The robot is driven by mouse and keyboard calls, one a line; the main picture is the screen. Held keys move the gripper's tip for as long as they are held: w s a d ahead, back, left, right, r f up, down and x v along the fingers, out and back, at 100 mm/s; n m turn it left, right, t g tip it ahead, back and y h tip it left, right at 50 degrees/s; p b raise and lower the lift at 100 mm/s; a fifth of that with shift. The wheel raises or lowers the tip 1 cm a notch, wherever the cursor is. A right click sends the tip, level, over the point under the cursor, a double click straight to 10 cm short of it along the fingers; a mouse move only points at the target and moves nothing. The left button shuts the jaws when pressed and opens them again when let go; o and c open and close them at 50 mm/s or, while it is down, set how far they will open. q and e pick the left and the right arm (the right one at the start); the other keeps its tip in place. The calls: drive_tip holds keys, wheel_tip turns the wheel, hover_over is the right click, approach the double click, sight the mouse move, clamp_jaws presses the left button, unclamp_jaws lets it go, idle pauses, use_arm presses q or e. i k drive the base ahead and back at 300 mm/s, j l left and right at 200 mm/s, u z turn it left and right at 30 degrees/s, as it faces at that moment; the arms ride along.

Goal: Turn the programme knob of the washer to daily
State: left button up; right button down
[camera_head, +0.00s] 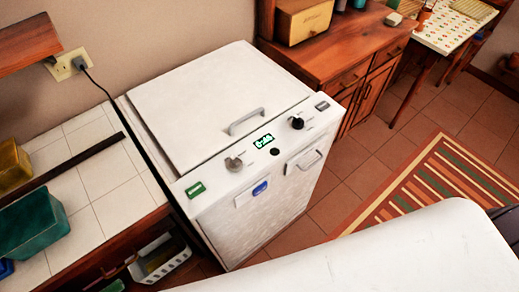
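The white washer (165,110) stands in the middle of the head view with its lid closed. Its sloped front panel has a grey knob (233,163) on the left and a black knob (297,122) on the right. A lit green display (264,141) sits between them, with a small dark round button (275,152) below it. The marks around the knobs are too small to read, so I cannot tell which knob is the programme knob or where it points. Neither of my grippers is in view.
A tiled counter (95,189) with a green bin (32,226) adjoins the washer on the left. A wooden cabinet (330,50) stands behind it on the right. A white basket (160,258) is low at the left. A striped rug (440,180) lies on the tiled floor at right.

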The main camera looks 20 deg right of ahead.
sight(297, 122)
drive_tip(key=k+z, duration=0.1)
drive_tip(key=z, duration=0.65)
